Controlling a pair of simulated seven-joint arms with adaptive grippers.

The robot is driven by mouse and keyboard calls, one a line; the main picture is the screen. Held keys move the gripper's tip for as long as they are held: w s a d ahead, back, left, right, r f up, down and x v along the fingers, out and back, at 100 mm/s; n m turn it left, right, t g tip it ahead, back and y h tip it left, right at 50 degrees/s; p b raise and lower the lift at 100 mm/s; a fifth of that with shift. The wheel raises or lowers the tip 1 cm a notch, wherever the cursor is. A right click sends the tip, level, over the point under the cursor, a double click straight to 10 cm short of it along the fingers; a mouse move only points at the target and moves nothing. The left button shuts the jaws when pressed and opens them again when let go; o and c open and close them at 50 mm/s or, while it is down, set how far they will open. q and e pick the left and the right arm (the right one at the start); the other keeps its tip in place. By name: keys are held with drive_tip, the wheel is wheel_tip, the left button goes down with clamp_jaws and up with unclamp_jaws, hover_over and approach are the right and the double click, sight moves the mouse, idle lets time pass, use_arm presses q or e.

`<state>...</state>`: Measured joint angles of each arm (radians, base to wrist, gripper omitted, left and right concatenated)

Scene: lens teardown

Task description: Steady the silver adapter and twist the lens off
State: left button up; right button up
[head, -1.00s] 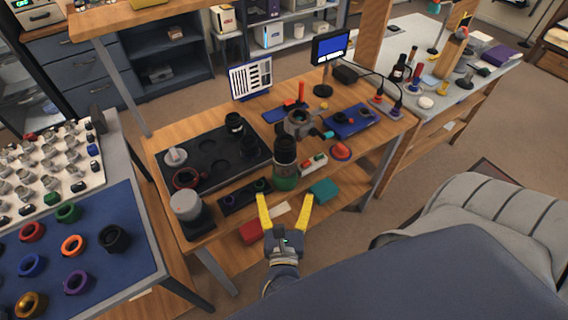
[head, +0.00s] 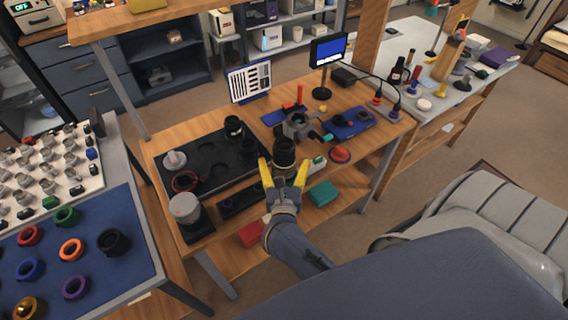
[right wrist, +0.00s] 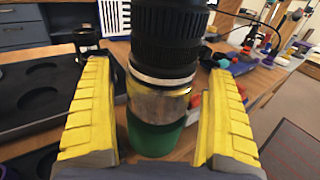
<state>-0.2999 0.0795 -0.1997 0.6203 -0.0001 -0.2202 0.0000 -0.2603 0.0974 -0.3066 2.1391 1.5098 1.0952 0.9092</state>
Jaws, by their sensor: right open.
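The black lens (head: 284,152) stands upright on the workbench. In the right wrist view the lens (right wrist: 168,38) sits above the silver adapter (right wrist: 158,103), which has a pale ring at its top. A green base (right wrist: 152,140) is below the adapter. My right gripper (head: 285,168) is open, with one yellow finger on each side of the stack. In the right wrist view its fingers (right wrist: 160,78) flank the adapter, with a gap showing on both sides. In the head view the gripper hides the adapter and base. My left gripper is not in view.
A black tray (head: 208,172) with round recesses lies left of the lens. A grey clamp-like device (head: 298,124), a red button (head: 340,154) and a blue tray (head: 362,130) are behind and to the right. A teal box (head: 322,194) sits on the lower shelf.

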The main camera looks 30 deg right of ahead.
drive_tip(key=shift+w+d, duration=0.1)
drive_tip(key=shift+c, duration=0.2)
drive_tip(key=c, duration=1.6)
drive_tip(key=o, duration=1.6)
